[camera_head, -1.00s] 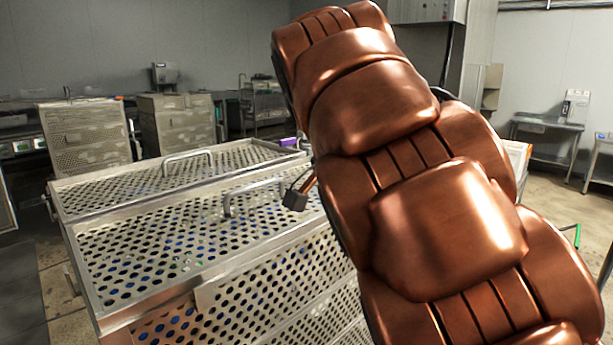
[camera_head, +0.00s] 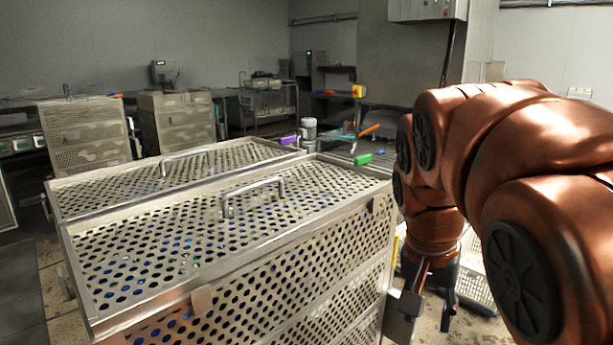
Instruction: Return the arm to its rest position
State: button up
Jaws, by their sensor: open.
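My copper-coloured arm (camera_head: 550,140) fills the right side of the head view, bent, with its wrist hanging down. My gripper (camera_head: 427,312) points down just right of the near perforated metal basket (camera_head: 200,301). Its dark fingers are apart and nothing shows between them. The left finger looks close to the basket's right side; I cannot tell whether they touch.
The near basket has a perforated lid with a handle (camera_head: 253,187); a second lidded basket (camera_head: 120,190) stands behind it. A green object (camera_head: 363,159) and an orange-handled tool (camera_head: 367,130) lie beyond. Two perforated bins (camera_head: 85,135) stand back left.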

jog(key=s+f+n+g+y, duration=0.1)
jog(key=s+f+n, duration=0.5)
jog(key=s+f, duration=0.9)
jog(key=s+g, duration=0.1)
jog(key=s, duration=0.2)
jog(key=shift+s+f+g+y, duration=0.3)
jog(key=shift+f+y, duration=0.1)
